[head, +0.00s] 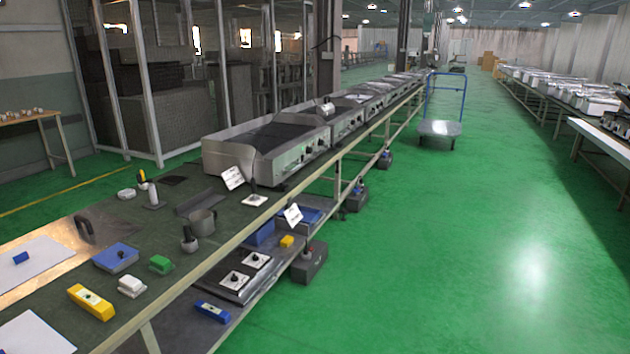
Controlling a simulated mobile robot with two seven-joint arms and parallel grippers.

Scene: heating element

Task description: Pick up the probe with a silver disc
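No gripper of mine shows in the head view. I cannot clearly pick out a silver disc on any item. On the long dark bench (160,225), an upright grey tool (152,195) with a light base stands beside a yellow and black handle (142,180). A white square plate with a black upright stem (255,200) lies near the bench's right edge. These are too small to tell which is the probe.
Yellow (90,302), blue (115,258), green (160,265) and white (132,287) blocks lie on the near bench. A steel griddle (265,150) stands behind. A lower shelf holds panels (245,278). Green floor (430,250) at right is clear; a blue trolley (440,128) stands farther off.

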